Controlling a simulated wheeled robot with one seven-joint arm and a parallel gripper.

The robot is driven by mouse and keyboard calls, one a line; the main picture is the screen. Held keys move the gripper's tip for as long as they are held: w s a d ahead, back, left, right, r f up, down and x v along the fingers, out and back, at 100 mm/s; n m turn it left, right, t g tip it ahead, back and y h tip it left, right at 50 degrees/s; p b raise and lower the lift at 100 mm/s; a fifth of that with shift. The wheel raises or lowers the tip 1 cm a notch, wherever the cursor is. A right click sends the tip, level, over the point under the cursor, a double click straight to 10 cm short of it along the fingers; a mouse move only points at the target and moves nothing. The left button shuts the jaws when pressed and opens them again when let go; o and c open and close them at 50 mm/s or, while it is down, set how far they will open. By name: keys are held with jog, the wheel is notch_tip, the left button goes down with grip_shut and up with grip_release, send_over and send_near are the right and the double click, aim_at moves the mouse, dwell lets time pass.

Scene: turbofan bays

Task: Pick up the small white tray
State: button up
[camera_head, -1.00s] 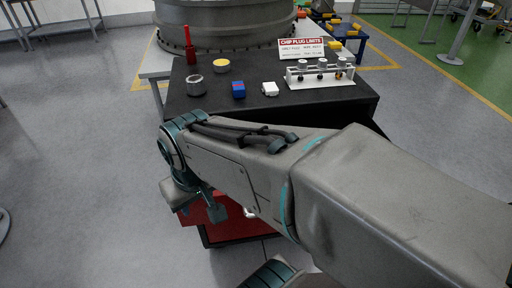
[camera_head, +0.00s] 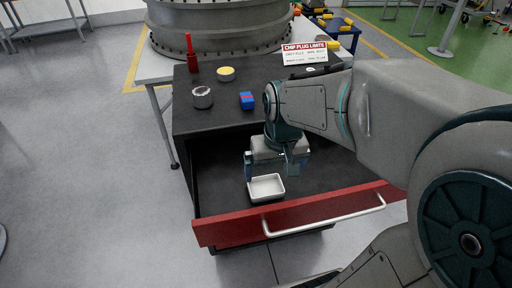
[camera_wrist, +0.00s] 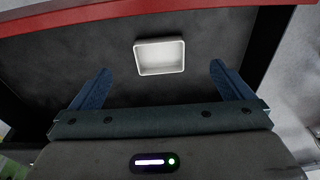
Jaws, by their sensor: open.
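The small white tray (camera_head: 266,187) is a shallow, open, empty rectangular dish. It lies on the dark floor of an open drawer (camera_head: 325,180) with a red front. In the wrist view the tray (camera_wrist: 160,57) shows at the upper middle, beyond and between my two blue fingers. My gripper (camera_head: 270,178) is open and empty above the drawer, close to the tray's back side in the head view. In the wrist view my gripper (camera_wrist: 158,85) has its fingers wide apart, not touching the tray.
The red drawer front (camera_head: 300,215) with its pale handle (camera_head: 325,217) rises in front of the tray. On the black top above stand a metal ring (camera_head: 203,98), a yellow-topped round item (camera_head: 226,74), a blue and red block (camera_head: 246,101), a red bottle (camera_head: 191,54) and a sign (camera_head: 305,53).

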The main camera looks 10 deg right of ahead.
jog(key=w+g+p, duration=0.1)
jog(key=w+p, duration=0.2)
jog(key=w, duration=0.4)
send_over(265, 189)
jog(key=shift+g, duration=0.3)
notch_tip(265, 189, down, 9)
jog(key=shift+w+f+p, duration=0.15)
jog(key=shift+p, duration=0.2)
jog(key=shift+s+f+p, duration=0.2)
jog(key=shift+f+p, duration=0.35)
jog(key=shift+f, duration=2.2)
jog(key=c, duration=0.7)
